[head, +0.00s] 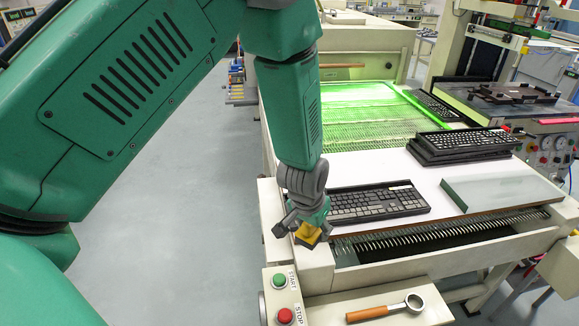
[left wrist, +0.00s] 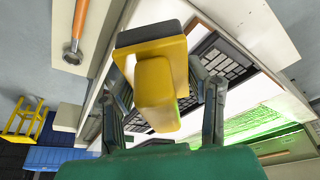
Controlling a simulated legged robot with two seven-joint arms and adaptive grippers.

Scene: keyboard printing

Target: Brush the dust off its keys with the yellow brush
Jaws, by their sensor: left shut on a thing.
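A black keyboard (head: 376,203) lies on the white work surface, just right of my left gripper. My left gripper (head: 304,222) hangs over the near left corner of the machine, beside the keyboard's left end. It is shut on the yellow brush (head: 308,235). In the left wrist view the brush (left wrist: 157,95) sits between the two fingers, with a dark underside at its far end. Part of the keyboard (left wrist: 227,62) shows behind it there. Whether the brush touches anything below cannot be told. My right gripper is not in view.
A stack of keyboards (head: 462,145) and a grey-green flat plate (head: 500,190) are on the white surface to the right. Another keyboard (head: 433,106) lies by the green-lit mesh belt (head: 375,120).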

